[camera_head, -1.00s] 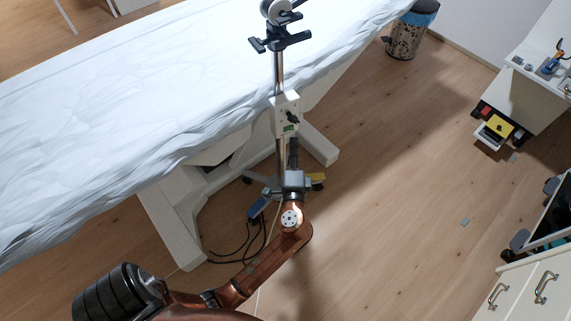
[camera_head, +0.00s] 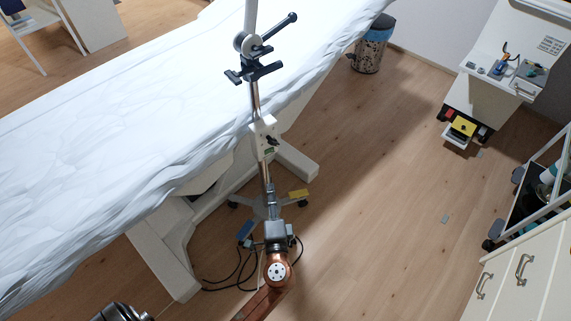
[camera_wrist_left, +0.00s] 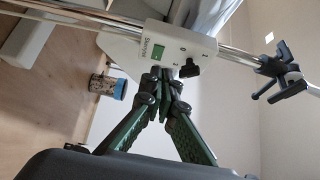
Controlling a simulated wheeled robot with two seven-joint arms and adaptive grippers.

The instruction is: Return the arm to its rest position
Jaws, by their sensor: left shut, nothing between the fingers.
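My left arm (camera_head: 277,272), copper-coloured with a grey wrist, comes up from the bottom of the head view. Its left gripper (camera_head: 268,188) points away from me, in line with the lower part of a stand's metal pole. In the left wrist view the green-and-black fingers of the left gripper (camera_wrist_left: 164,76) meet at their tips, shut and empty. Behind them is the stand's white control box (camera_wrist_left: 180,45); I cannot tell how wide the gap is. My right gripper is not in view.
A couch with a white sheet (camera_head: 130,110) fills the left. The stand's wheeled base (camera_head: 240,203) and cables (camera_head: 235,275) are near my gripper. A bin (camera_head: 371,50) stands at the back; white cabinets (camera_head: 525,265) are at the right.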

